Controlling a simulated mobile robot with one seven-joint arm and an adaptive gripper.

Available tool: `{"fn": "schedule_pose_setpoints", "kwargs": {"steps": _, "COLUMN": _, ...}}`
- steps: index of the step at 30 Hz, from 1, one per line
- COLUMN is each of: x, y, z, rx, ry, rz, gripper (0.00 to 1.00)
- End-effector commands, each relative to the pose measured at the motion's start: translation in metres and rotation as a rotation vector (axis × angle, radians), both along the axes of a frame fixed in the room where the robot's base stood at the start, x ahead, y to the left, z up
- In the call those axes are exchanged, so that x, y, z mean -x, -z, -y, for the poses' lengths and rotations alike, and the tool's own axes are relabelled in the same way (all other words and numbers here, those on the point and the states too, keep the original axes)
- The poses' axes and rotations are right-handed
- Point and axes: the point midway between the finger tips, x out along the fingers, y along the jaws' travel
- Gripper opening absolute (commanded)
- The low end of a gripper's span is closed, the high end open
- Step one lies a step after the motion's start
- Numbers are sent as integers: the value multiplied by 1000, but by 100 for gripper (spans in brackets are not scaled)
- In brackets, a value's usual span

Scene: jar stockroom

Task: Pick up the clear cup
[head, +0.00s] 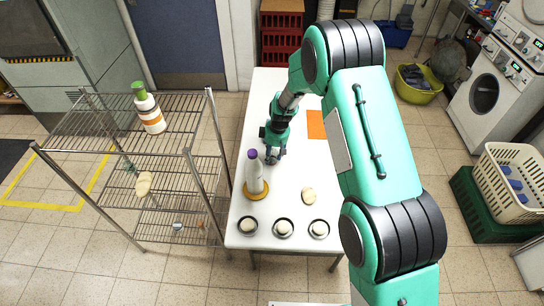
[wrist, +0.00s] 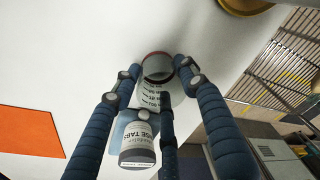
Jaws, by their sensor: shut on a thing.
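The clear cup (wrist: 152,92), with dark printed marks on its side and a reddish rim at its far end, sits between my fingertips in the wrist view. My gripper (wrist: 159,70) is shut on it, with blue fingers on both sides and one finger in front. In the head view my gripper (head: 274,157) is low over the white table (head: 290,95), behind the purple-capped bottle. The cup cannot be made out there.
A white bottle with a purple cap (head: 254,175) stands on a yellow disc (head: 257,193) close to my gripper. Several small pale items stand along the front edge. An orange sheet (head: 316,124) lies at right. A wire rack (head: 178,168) stands left of the table.

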Motion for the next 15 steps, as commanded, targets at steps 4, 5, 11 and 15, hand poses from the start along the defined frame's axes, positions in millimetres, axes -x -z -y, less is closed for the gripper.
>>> {"fn": "schedule_pose_setpoints", "kwargs": {"steps": 4, "x": -1, "y": -10, "z": 0, "rx": -1, "ry": 0, "rz": 3, "gripper": 28}}
{"fn": "schedule_pose_setpoints", "kwargs": {"steps": 5, "x": -1, "y": -13, "z": 0, "rx": -1, "ry": 0, "rz": 3, "gripper": 28}}
{"fn": "schedule_pose_setpoints", "kwargs": {"steps": 11, "x": -1, "y": -40, "z": 0, "rx": -1, "ry": -1, "rz": 3, "gripper": 28}}
{"fn": "schedule_pose_setpoints", "kwargs": {"steps": 15, "x": 21, "y": -38, "z": 7, "rx": 0, "ry": 0, "rz": 0, "gripper": 28}}
